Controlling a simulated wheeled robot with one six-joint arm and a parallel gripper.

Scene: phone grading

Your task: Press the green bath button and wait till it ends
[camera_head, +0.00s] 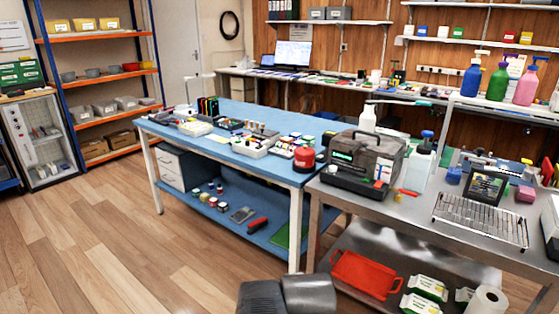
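A grey box-shaped machine with a dark lid and handle, likely the bath (366,150), stands at the left end of the steel bench. A small green lit patch (342,155) shows on its front left. A small green spot (386,168) shows on its front right, beside red and blue bits. Both are too small to tell which is the button, or whether it is pressed. Dark grey rounded parts at the bottom middle look like my own arm. My gripper is not seen, and nothing visible touches the machine.
The steel bench (395,208) also holds a wire rack (480,220), a dark screen (487,187) and bottles. A blue bench (240,145) with small parts stands to the left. A red tray (366,273) sits on the lower shelf. Wooden floor (100,245) is clear at left.

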